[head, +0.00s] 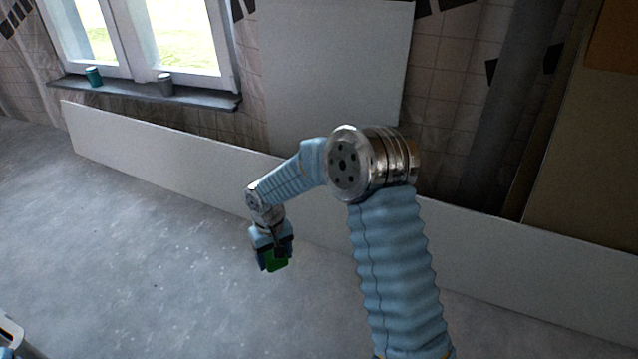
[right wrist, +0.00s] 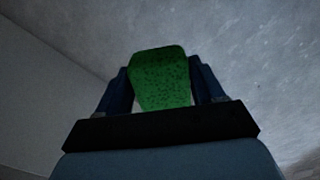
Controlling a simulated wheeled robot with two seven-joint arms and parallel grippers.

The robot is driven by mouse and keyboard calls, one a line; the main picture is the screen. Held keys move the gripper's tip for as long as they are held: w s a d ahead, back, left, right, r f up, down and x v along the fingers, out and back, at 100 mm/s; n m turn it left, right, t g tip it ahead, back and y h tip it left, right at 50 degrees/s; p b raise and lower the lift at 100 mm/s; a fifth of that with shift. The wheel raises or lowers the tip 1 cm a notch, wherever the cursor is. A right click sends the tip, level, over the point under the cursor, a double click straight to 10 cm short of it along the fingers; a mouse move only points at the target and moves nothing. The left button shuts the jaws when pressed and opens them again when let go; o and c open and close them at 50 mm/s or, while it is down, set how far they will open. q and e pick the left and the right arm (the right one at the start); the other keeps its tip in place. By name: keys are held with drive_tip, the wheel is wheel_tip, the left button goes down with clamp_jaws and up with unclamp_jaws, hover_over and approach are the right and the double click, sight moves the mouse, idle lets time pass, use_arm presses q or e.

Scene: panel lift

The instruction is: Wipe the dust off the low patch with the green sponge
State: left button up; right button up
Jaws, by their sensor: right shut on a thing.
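The green sponge (head: 277,262) is held between the fingers of my right gripper (head: 271,256), which is shut on it. In the right wrist view the sponge (right wrist: 162,78) sits between the two dark fingers (right wrist: 161,88). The gripper points downward in front of the low white panel (head: 190,158), apart from it in the head view. No distinct dust patch can be made out on the panel; my right arm hides part of it. At the lower left corner a small piece of my left arm shows, but its gripper fingers do not.
A window sill (head: 150,94) holds a teal can (head: 94,76) and a grey can (head: 166,84) above the panel's left part. A tall white board (head: 335,65) stands against the tiled wall. The grey concrete floor (head: 130,250) is clear in front.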

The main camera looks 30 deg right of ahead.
sight(283, 267)
drive_tip(key=shift+f, duration=1.25)
idle(1.5)
drive_tip(key=shift+s, duration=0.1)
drive_tip(key=s+d, duration=1.6)
drive_tip(key=s, duration=0.2)
drive_tip(key=shift+w+a+f, duration=0.25)
drive_tip(key=shift+w+a, duration=2.2)
drive_tip(key=shift+w, duration=0.3)
drive_tip(key=shift+w+a+f, duration=0.3)
drive_tip(key=shift+w+a, duration=2.15)
drive_tip(key=shift+w, duration=0.35)
drive_tip(key=shift+w+a+f, duration=0.25)
drive_tip(key=shift+w+a, duration=2.2)
drive_tip(key=shift+w, duration=0.3)
